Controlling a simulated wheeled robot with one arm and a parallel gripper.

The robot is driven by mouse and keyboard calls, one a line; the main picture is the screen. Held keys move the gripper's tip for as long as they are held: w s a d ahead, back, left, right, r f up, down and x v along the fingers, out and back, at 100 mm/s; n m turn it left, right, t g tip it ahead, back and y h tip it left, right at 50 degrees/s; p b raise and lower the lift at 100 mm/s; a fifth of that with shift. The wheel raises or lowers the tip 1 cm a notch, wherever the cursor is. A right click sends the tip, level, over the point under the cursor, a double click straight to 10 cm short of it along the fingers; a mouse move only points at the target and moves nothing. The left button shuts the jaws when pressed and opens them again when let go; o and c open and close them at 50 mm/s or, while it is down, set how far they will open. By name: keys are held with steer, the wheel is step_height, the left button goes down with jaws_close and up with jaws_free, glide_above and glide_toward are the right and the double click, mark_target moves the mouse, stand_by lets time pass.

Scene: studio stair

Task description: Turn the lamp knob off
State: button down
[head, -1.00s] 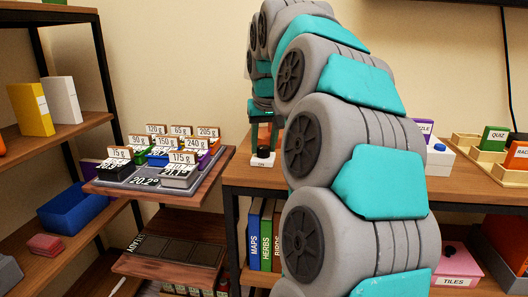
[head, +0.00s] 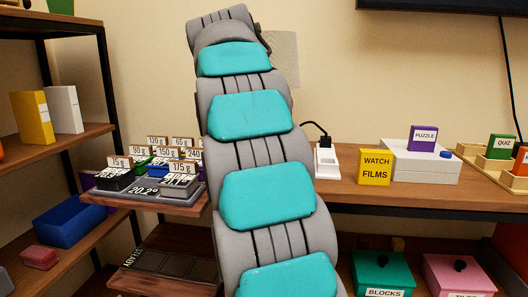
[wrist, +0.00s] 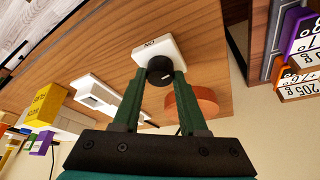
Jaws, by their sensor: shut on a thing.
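The knob (wrist: 160,70) is a black round dial on a small white base (wrist: 185,43). In the wrist view the base sits on the wooden top, with small dark lettering that I cannot read for sure. My gripper (wrist: 163,74) has its two green fingers shut on the knob's sides. An orange-brown round disc (wrist: 195,104), perhaps the lamp's foot, lies beside the right finger. In the head view my arm hides the knob and gripper. A pale shade-like panel (head: 284,58) shows partly behind the arm.
A white socket block (head: 327,161) with a plug stands on the wooden top (head: 420,203), with a yellow "WATCH FILMS" box (head: 375,168) and a white box (head: 420,160) to its right.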

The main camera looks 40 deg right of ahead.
steer(key=shift+w+a+m+g+p, duration=0.15)
steer(key=shift+m+g+p, duration=0.35)
steer(key=shift+m, duration=0.6)
